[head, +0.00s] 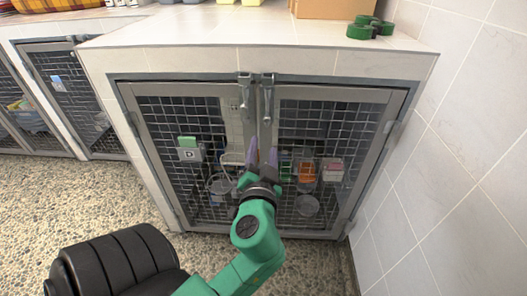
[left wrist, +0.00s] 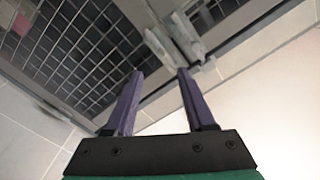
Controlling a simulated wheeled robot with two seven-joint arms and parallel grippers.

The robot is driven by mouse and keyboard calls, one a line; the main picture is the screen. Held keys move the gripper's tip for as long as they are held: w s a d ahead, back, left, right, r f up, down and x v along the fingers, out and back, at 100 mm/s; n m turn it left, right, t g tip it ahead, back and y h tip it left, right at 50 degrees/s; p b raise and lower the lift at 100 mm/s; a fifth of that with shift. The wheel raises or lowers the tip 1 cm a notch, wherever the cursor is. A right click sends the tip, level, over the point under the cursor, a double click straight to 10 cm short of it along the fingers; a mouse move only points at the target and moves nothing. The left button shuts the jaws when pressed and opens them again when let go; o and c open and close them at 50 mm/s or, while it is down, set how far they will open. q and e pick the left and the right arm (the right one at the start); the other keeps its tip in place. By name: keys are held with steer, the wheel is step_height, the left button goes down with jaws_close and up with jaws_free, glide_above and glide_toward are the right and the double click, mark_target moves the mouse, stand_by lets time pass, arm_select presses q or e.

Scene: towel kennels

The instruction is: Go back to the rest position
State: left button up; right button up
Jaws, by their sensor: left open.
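My left gripper (head: 263,155) is in front of the closed double-door kennel, near the middle where the two mesh doors meet. Its purple fingers are apart and hold nothing; they also show in the left wrist view (left wrist: 157,88). The left mesh door (head: 190,150) and the right mesh door (head: 325,150) are shut. Metal latches (head: 256,90) sit at the top of the middle seam, above the gripper. In the left wrist view a blurred latch (left wrist: 178,38) lies beyond the fingertips. I cannot tell if the fingers touch the door. My right gripper is not in view.
A tiled counter (head: 240,30) tops the kennel, with a cardboard box (head: 333,8) and green rolls (head: 370,28) on it. A tiled wall (head: 460,150) stands close on the right. A black padded object (head: 115,265) is at the lower left. Pebbled floor (head: 80,205) is free at left.

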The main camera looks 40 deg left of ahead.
arm_select(q)
steer(key=d+f+m+g+h+p, duration=0.2)
steer(key=f+h+p, duration=0.15)
steer(key=f, duration=0.55)
steer(key=s+d+f+m+g+h+p, duration=0.15)
steer(key=f+p, duration=0.25)
steer(key=f, duration=0.6)
steer(key=w+d+f+m+g+h+p, duration=0.1)
steer(key=d+f+m+g+h+p, duration=0.2)
steer(key=f, duration=0.6)
steer(key=s+a+f+n+g+h+p, duration=0.1)
steer(key=s+f+g+p, duration=0.2)
steer(key=s, duration=1.1)
steer(key=s+a+f+n+g+h+p, duration=0.1)
steer(key=s+f+g+p, duration=0.3)
steer(key=s+f, duration=0.6)
steer(key=s+n+p, duration=0.1)
steer(key=s+p, duration=0.1)
steer(key=s, duration=0.2)
steer(key=shift+s+f+h, duration=0.15)
steer(key=shift+f+h, duration=0.15)
steer(key=shift+h, duration=0.1)
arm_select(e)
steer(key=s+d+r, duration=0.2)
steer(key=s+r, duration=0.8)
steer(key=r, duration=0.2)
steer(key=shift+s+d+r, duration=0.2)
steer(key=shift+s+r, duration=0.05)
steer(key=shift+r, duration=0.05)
